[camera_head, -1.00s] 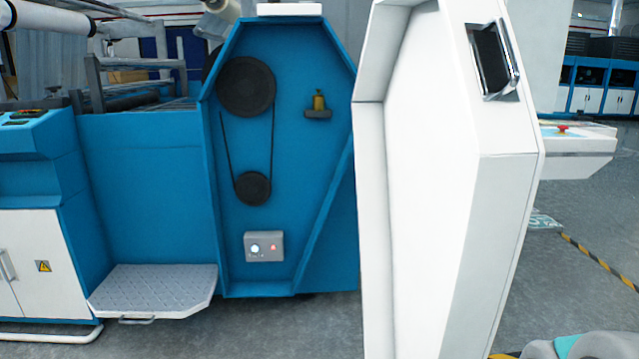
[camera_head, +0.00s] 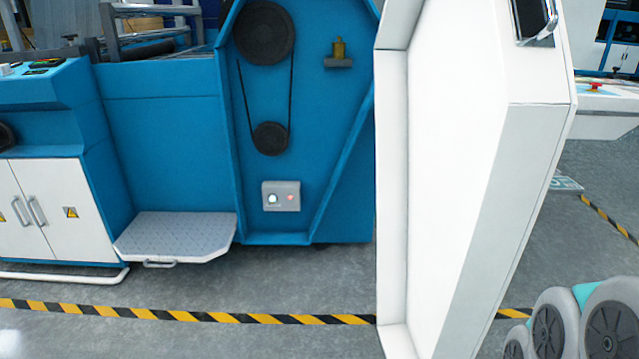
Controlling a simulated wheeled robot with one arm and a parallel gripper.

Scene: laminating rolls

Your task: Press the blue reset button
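A small grey control box (camera_head: 281,205) is mounted low inside the blue machine compartment, below the lower black pulley. On its face are a pale, bright round button (camera_head: 273,198) with a faint bluish tint and a small red light or button (camera_head: 291,198) to its right. They are too small to read any label. The compartment's white door (camera_head: 450,180) stands open to the right of the box and does not cover it. My gripper is not in view.
Two black pulleys (camera_head: 263,32) with a belt sit above the box. A grey step plate (camera_head: 178,236) juts out at left, by white cabinet doors (camera_head: 40,205). Yellow-black floor tape (camera_head: 200,317) crosses in front. The floor before the compartment is clear.

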